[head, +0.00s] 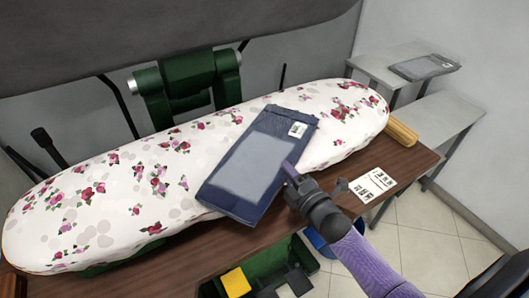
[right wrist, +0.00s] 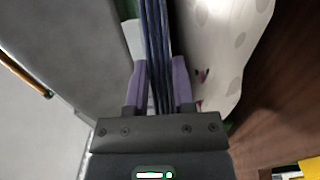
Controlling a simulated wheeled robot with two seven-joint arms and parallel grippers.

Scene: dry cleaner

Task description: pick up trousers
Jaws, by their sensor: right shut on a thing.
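The folded dark blue trousers (head: 222,187), with a pale panel and a white tag near the top, lie tilted across the floral ironing board (head: 95,205) in the head view. Their lower end reaches over the board's front edge. My right gripper (head: 290,172) is at their right edge. In the right wrist view, the purple fingers (right wrist: 158,85) are shut on the layered edge of the trousers (right wrist: 157,40), which stands between them. My left gripper is not in view.
The board stands on a brown wooden table (head: 395,187) with a printed white card (head: 373,185). Another folded garment (head: 424,67) lies on a grey shelf at the right. A green crate (head: 270,270) and a blue bin (head: 318,243) are below the table. A dark press top hangs above the board.

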